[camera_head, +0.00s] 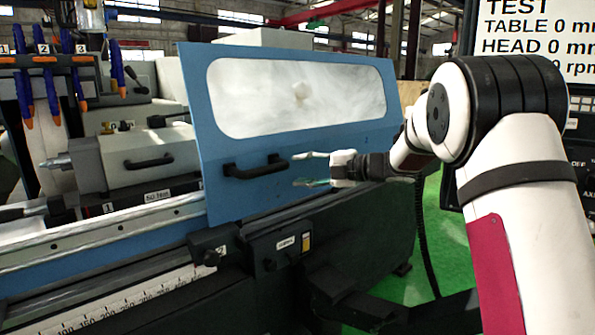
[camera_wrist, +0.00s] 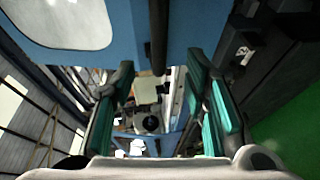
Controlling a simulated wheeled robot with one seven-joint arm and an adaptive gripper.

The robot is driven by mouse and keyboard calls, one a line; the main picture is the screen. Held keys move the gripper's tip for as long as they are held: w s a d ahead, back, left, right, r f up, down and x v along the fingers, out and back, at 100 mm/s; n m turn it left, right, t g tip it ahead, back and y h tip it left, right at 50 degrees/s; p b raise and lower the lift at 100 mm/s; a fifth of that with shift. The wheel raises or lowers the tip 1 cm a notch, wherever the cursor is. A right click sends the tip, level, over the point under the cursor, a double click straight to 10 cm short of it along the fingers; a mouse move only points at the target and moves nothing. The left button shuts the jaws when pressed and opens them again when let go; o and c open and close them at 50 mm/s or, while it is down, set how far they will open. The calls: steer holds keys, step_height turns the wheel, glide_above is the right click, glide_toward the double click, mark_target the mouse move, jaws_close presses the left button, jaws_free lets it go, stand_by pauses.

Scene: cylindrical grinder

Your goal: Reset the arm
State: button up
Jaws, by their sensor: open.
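My gripper (camera_head: 312,169) is open and empty in the head view. Its fingers point left, toward the black handle (camera_head: 255,166) on the blue door (camera_head: 345,152). The fingertips appear a little right of the handle, with a gap in the picture. In the wrist view, the teal finger pads of my gripper (camera_wrist: 165,95) stand wide apart with nothing between them. The dark handle (camera_wrist: 158,38) shows beyond the pads near the top middle, and the blue door (camera_wrist: 185,22) fills the top. My arm reaches in from the right in the head view.
The grinder's workhead (camera_head: 150,158) stands left of the door. Blue and orange coolant nozzles (camera_head: 50,85) hang at the upper left. A control panel with a screen (camera_head: 535,40) stands at the right, behind my arm. Green floor (camera_head: 450,245) shows below my arm.

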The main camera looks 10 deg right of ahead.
step_height(320, 180, up, 8)
steer(key=d+m+t+h+p, duration=0.2)
steer(key=d+m+t+h, duration=0.1)
steer(key=m+t, duration=0.1)
steer(key=s+d+r+m+t+h+p, duration=0.1)
steer(key=s+d+r+m+h+p, duration=0.1)
steer(key=s+d+r+m+h, duration=0.35)
steer(key=s+d+r+m+h+p, duration=0.1)
steer(key=s+d+r+m+h, duration=0.3)
steer(key=s+m, duration=0.35)
steer(key=s+a+f+m+g+p, duration=0.1)
steer(key=s+a+f+m+g, duration=0.1)
steer(key=s, duration=1.1)
steer(key=s+a+f+m+g+p, duration=0.2)
steer(key=s+f+m+g, duration=0.2)
steer(key=s, duration=1)
steer(key=s+a+f+m+g+p, duration=0.1)
steer(key=s+f+m+g, duration=0.3)
steer(key=s, duration=0.9)
step_height(320, 180, down, 3)
steer(key=shift+s+a+m+p, duration=0.25)
steer(key=shift+a+m+p, duration=0.2)
steer(key=shift+p, duration=0.25)
steer(key=shift+d+h, duration=0.1)
steer(key=shift+h, duration=0.15)
